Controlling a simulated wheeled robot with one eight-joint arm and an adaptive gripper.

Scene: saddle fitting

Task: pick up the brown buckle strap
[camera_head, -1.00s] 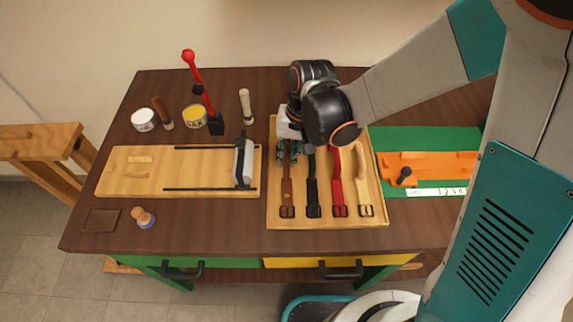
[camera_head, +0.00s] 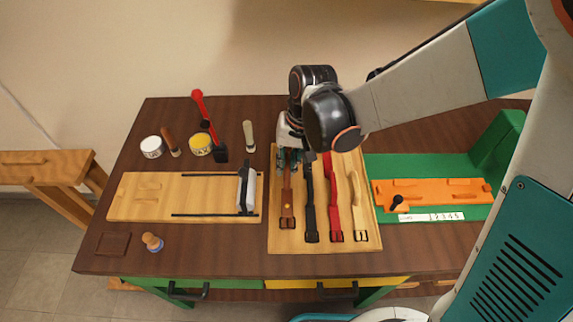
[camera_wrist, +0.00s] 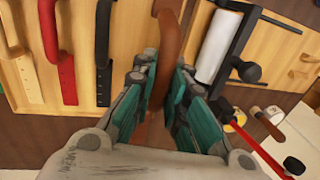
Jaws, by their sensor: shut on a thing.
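The brown buckle strap (camera_head: 287,210) hangs below my gripper (camera_head: 289,160) in the head view, its buckle end toward the front. Its buckle sits higher in the picture than those of the other straps. In the wrist view the strap (camera_wrist: 171,32) runs between the teal fingers of my gripper (camera_wrist: 163,85), which are shut on it, and it bends there. The strap's far end is hidden by the gripper in the head view.
A black strap (camera_head: 310,205), a red strap (camera_head: 334,205) and a cream strap (camera_head: 358,207) lie on the wooden board (camera_head: 300,247) to the right. A wooden fixture with a roller (camera_head: 248,190) is at left. An orange block (camera_head: 440,192) lies on green at right.

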